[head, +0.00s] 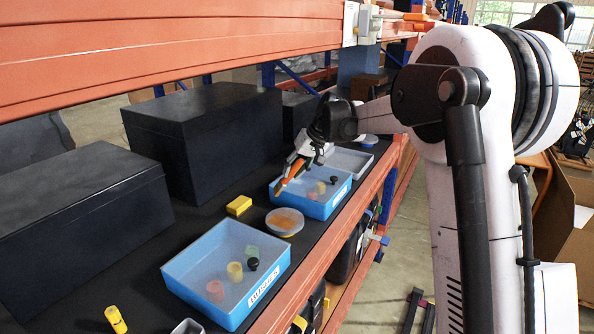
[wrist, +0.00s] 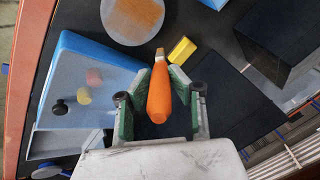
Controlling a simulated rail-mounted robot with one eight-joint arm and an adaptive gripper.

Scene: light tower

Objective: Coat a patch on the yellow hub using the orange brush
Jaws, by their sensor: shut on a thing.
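My gripper (head: 297,163) is shut on the orange brush (head: 289,175), over the far blue tray's left side. In the wrist view my gripper (wrist: 159,95) has its green-lined fingers on both sides of the orange handle (wrist: 158,100), and the narrow tip points away from the palm. The tip looks apart from anything. A yellow block (head: 239,205) lies on the dark shelf left of the tray; it also shows in the wrist view (wrist: 182,50), just beyond the tip. A yellow cylindrical piece (head: 116,319) lies at the near left. I cannot tell which is the hub.
A round dish with an orange surface (head: 285,222) sits between the far blue tray (head: 322,210) and near blue tray (head: 232,321). Both trays hold small coloured pieces. Large dark boxes (head: 205,140) line the back. An orange beam (head: 150,45) runs overhead.

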